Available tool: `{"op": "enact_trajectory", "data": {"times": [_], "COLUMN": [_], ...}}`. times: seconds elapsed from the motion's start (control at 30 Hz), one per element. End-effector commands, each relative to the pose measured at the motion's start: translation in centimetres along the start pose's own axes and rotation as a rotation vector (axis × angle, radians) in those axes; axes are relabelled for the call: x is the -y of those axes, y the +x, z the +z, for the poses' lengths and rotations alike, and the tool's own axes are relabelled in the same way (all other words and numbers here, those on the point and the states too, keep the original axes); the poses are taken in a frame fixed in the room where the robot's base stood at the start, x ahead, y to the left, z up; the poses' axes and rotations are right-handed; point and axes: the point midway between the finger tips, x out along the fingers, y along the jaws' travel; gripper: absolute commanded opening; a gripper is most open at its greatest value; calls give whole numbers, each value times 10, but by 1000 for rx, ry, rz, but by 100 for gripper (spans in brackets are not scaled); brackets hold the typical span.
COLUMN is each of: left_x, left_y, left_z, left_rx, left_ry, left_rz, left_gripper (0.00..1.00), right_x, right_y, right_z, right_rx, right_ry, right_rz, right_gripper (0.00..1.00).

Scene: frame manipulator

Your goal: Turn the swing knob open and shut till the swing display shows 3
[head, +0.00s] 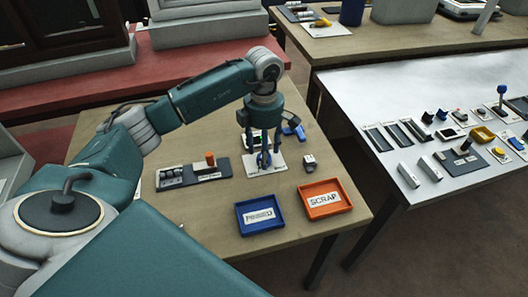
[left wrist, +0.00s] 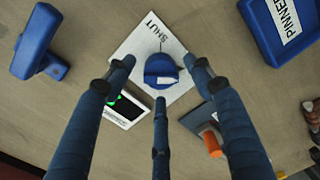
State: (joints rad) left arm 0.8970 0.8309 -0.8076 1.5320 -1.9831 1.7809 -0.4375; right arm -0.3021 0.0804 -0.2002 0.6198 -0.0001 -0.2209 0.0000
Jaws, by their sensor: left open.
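The blue swing knob (left wrist: 160,68) stands on a white plate (left wrist: 135,45) marked SHUT in the left wrist view. In the head view the knob (head: 264,159) is partly hidden by the fingers. My left gripper (head: 262,147) points down over the knob and is open. In the left wrist view its three fingers (left wrist: 160,82) are spread about the knob; I cannot tell whether any touches it. A small black display (left wrist: 124,107) with green figures sits beside the plate, partly covered by a finger; its number is unreadable. My right gripper is not in view.
A blue tray (head: 240,222) and an orange SCRAP tray (head: 306,211) lie at the table's front. A dark rack with an orange peg (head: 210,158) is to the left, a blue block (head: 293,131) to the right. A white table (head: 350,100) with many parts stands right.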

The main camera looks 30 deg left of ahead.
Motion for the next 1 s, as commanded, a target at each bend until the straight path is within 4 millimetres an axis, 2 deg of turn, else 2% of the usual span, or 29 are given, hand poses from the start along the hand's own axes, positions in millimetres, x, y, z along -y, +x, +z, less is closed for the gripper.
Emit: {"op": "enact_trajectory", "data": {"times": [0.13, 0.4, 0.43, 0.6, 0.67, 1.0], "left_x": [0, 0, 0, 0, 0, 0], "left_y": [10, 12, 12, 12, 12, 12], "left_z": [0, 0, 0, 0, 0, 0], "left_rx": [0, 0, 0, 0, 0, 1], "left_ry": [0, 0, 0, 0, 0, -43], "left_rz": [-1, 0, 0, 0, 0, 0], "left_gripper": [53, 53, 51, 18, 8, 8], "right_x": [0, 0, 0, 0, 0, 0], "right_y": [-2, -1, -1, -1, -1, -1], "right_z": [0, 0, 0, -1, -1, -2], "right_rx": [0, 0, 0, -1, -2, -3], "right_ry": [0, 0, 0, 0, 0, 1], "right_rz": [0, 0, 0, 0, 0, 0], "right_gripper": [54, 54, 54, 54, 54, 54]}}
